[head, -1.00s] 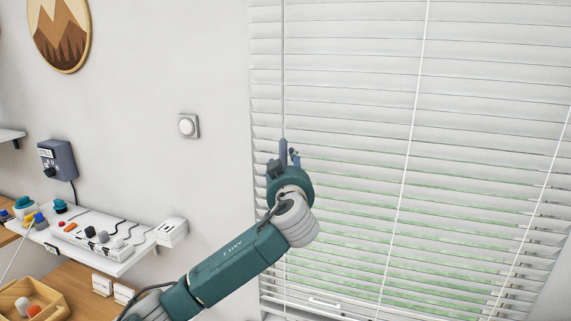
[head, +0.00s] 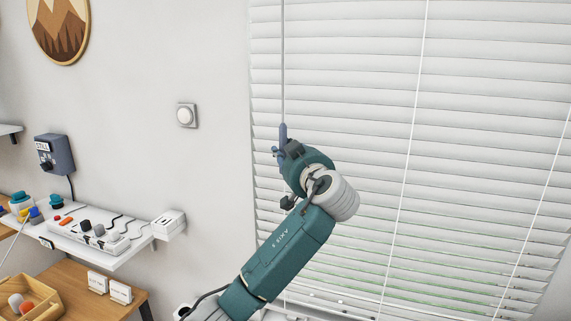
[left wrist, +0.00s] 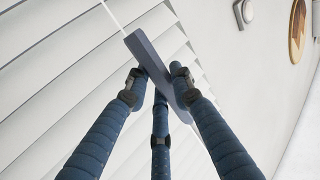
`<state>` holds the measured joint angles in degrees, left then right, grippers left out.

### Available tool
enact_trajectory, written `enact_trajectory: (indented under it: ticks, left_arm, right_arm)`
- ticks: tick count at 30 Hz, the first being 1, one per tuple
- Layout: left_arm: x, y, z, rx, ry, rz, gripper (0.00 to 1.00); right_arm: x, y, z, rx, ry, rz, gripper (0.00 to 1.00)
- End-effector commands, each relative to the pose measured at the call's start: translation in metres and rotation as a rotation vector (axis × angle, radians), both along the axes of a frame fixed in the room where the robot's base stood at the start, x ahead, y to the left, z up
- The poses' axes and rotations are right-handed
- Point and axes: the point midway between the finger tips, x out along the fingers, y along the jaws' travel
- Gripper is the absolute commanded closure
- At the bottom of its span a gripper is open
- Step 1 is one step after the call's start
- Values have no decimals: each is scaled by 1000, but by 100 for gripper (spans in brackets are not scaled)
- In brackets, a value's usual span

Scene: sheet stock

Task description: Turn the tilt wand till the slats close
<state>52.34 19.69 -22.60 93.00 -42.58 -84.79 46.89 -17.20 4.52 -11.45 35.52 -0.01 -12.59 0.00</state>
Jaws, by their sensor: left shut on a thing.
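The white slatted blind (head: 480,120) fills the right of the head view. Its slats look nearly shut, with thin green gaps only in the lower rows. The thin tilt wand (head: 283,60) hangs at the blind's left side and ends in a blue-grey handle (head: 283,131). My left gripper (head: 282,150) is shut on that handle. In the left wrist view the fingers of my left gripper (left wrist: 160,80) close around the handle (left wrist: 150,58), which lies slanted across the picture. My right gripper does not show.
A white shelf (head: 135,247) with a power strip (head: 88,233) stands at the left, above a wooden table (head: 75,277) with a wooden tray (head: 45,295). White cords (head: 411,140) hang across the blind.

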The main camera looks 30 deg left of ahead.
Motion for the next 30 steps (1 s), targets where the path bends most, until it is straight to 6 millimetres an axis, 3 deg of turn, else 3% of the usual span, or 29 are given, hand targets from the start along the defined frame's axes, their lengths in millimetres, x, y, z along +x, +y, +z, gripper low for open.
enact_trajectory:
  ticks: [1,9,19,30]
  left_arm:
    - [2,-2,-6,-4,0,36,100]
    - [2,-1,-3,1,3,230,100]
    - [2,1,0,2,1,364,100]
    - [2,2,1,2,0,397,100]
  right_arm:
    - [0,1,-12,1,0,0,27]
    - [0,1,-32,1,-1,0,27]
    - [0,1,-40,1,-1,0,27]
    - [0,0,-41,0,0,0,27]
